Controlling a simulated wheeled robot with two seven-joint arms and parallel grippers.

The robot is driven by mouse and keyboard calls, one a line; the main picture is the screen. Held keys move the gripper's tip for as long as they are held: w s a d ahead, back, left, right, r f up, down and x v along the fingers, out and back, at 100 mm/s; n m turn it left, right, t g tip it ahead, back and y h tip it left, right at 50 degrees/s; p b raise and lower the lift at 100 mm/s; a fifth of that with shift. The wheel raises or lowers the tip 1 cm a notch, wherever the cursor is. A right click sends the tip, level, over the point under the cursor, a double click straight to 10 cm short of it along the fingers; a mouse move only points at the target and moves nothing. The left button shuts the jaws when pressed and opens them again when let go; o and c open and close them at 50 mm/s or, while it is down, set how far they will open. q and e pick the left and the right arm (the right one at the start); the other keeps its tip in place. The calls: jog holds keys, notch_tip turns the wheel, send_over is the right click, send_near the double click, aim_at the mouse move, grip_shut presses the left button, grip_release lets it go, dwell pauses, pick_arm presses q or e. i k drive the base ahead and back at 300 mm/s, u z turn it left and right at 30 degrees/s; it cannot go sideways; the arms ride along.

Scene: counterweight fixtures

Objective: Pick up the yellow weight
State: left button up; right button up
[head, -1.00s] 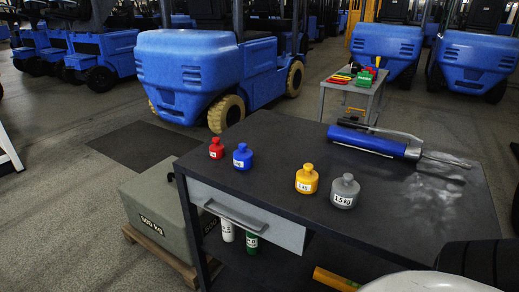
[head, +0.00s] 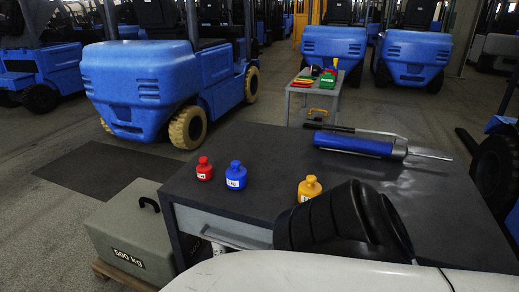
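The yellow weight (head: 309,188) stands upright on the dark table top (head: 270,150), near its front edge. It is a squat cylinder with a knob on top and a white label. A black and white part of my own body fills the lower right of the head view and covers the weight's lower right side. Neither gripper shows in the head view, so I cannot see either one's opening or its place relative to the weight.
A red weight (head: 204,170) and a blue weight (head: 236,176) stand left of the yellow one. A blue cylindrical tool (head: 355,144) lies at the table's back. Forklifts (head: 150,85) stand behind.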

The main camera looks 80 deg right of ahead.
aim_at(309, 189)
jog(key=i, duration=1.3)
jog(key=z, duration=4)
